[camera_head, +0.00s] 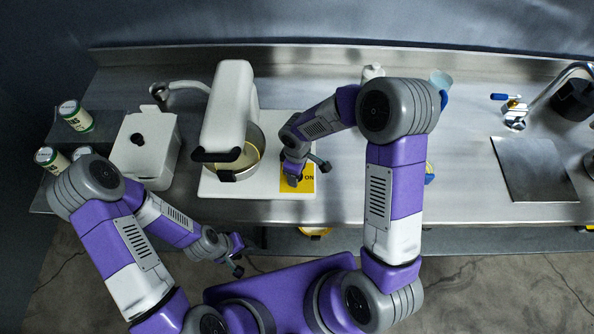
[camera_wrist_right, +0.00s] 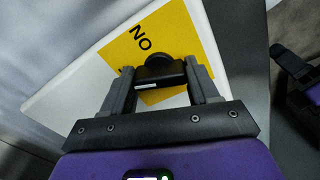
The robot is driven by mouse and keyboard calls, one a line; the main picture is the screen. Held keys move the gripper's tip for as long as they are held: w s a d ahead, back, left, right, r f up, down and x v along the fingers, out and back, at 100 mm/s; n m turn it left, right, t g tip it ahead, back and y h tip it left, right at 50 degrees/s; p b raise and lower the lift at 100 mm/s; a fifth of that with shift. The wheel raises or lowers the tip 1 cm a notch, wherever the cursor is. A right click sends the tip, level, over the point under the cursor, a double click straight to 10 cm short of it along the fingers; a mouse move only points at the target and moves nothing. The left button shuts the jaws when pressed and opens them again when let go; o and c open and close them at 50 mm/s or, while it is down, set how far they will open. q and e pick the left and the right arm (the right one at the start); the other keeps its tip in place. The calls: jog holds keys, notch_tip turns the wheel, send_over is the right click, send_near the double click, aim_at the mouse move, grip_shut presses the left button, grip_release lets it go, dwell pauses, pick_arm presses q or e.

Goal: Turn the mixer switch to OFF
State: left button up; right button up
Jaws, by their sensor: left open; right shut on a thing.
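The white mixer (camera_head: 228,105) stands on a white base (camera_head: 225,190) left of centre on the steel counter, with a metal bowl (camera_head: 246,165) under its head. A yellow label (camera_head: 309,186) marked ON lies on the base's right part; it also shows in the right wrist view (camera_wrist_right: 182,40). The black mixer switch (camera_wrist_right: 158,66) sits on this label. My right gripper (camera_head: 294,178) is over the label, its fingers shut on the switch from both sides. The gripper hides most of the switch in the head view. My left gripper (camera_head: 238,256) is open and empty in front of the counter.
A white lidded container (camera_head: 146,150) stands left of the mixer, with several cans (camera_head: 75,116) further left.

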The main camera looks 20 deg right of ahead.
jog(key=shift+n, duration=1.9)
jog(key=o, duration=1.1)
jog(key=shift+c, duration=0.2)
notch_tip(320, 180, up, 8)
jog(key=shift+f+p, duration=0.15)
jog(key=shift+p, duration=0.45)
